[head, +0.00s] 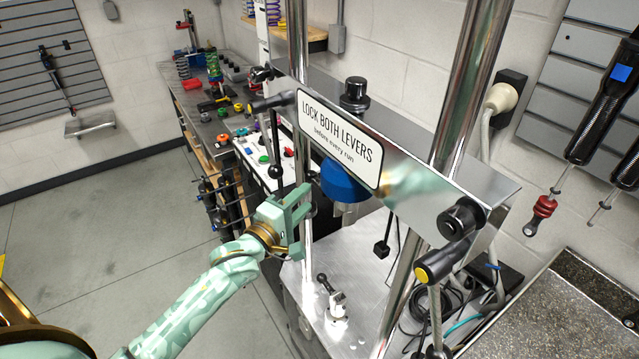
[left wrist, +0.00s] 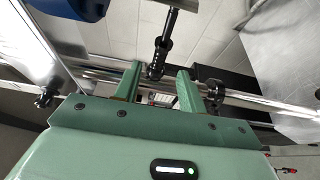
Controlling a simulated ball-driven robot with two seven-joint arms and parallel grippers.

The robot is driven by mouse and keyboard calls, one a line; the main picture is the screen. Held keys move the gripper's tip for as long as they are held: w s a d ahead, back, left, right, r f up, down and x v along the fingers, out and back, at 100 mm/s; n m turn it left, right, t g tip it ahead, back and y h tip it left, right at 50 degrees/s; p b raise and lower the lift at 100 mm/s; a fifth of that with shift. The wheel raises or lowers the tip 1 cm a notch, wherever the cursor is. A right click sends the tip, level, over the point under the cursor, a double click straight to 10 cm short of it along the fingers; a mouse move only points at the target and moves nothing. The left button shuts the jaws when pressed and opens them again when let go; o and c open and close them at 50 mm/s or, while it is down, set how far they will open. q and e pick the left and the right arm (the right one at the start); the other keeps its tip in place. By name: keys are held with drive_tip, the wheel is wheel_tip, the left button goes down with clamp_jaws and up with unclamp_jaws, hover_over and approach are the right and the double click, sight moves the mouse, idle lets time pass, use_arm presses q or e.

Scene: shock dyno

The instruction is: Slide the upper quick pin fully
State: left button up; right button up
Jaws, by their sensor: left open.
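My left gripper (head: 304,218) is open beside the left chrome column, below the crossbeam with the sign (head: 340,137). In the left wrist view, its two green fingers (left wrist: 158,88) stand apart with nothing gripped. A dark rod with a ribbed end (left wrist: 157,58) shows just past the fingertips; I cannot tell whether it is the upper quick pin. Under the blue load cell (head: 343,183) hangs a pale upper clevis (head: 348,212); no pin is clear in it. A lower clevis (head: 337,306) with a black-handled pin (head: 323,283) stands on the metal plate. My right gripper is out of view.
Chrome columns (head: 470,80) flank the work space. A black-ended lever (head: 272,103) is at the crossbeam's left, and a yellow-tipped one (head: 440,262) at its right. A black block on a thin stem (head: 382,248) is right of the clevis. The metal plate (head: 365,255) is partly bare.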

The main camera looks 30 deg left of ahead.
sight(319, 185)
use_arm(q)
drive_tip(key=w, duration=0.4)
drive_tip(key=w+d, duration=0.1)
drive_tip(key=w, duration=0.2)
drive_tip(key=shift+s, duration=0.1)
clamp_jaws()
drive_tip(key=s+d+p, duration=0.1)
drive_tip(key=d, duration=0.1)
drive_tip(key=s+d+p, duration=0.1)
drive_tip(key=d, duration=0.1)
drive_tip(key=shift+s+r, duration=0.1)
drive_tip(key=shift+s, duration=0.1)
drive_tip(key=shift+d, duration=0.15)
unclamp_jaws()
